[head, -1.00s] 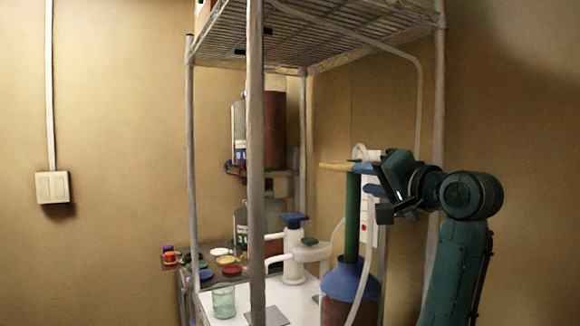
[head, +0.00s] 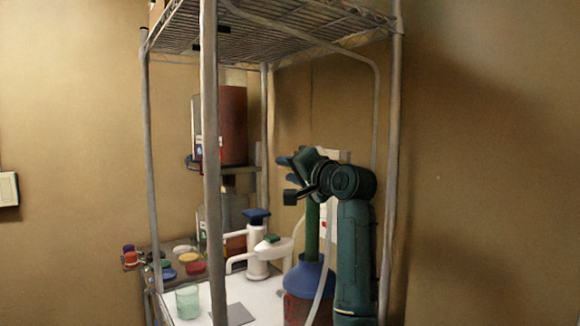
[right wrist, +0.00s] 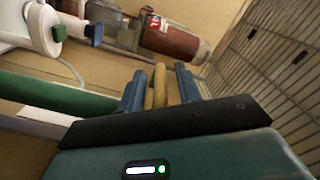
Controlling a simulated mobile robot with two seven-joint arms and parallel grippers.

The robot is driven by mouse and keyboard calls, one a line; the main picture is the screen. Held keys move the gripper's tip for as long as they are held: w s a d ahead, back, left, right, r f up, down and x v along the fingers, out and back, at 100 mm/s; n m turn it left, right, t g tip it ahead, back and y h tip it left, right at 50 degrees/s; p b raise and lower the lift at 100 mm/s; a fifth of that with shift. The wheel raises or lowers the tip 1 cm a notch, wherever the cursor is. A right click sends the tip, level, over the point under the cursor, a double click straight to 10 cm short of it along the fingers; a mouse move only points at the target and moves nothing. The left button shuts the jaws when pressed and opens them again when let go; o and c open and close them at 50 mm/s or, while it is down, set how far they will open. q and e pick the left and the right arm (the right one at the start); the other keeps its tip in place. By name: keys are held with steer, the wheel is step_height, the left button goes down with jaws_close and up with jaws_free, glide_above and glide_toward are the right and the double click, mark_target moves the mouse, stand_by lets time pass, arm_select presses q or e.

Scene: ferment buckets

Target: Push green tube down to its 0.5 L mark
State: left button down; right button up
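The green tube (head: 312,232) stands upright in the blue funnel-shaped top (head: 308,277) of a dark red vessel (head: 300,310). Its upper end is hidden behind my right gripper (head: 290,170) in the head view. The tube runs along the left of the right wrist view (right wrist: 55,95). A yellow-tan handle bar (right wrist: 159,88) lies between the two blue fingers of my right gripper (right wrist: 160,90). The fingers are apart, one on each side of the bar, and do not clearly close on it. The 0.5 L mark cannot be made out. My left gripper is not in view.
A wire rack's post (head: 212,170) stands in front at left. A white pump dispenser (head: 258,250), a greenish glass beaker (head: 187,302) and several coloured lids (head: 195,268) are left of the vessel. A clear hose (head: 327,262) hangs beside the tube.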

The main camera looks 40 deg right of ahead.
steer(key=shift+d+r, duration=0.1)
jaws_close()
stand_by(0.3)
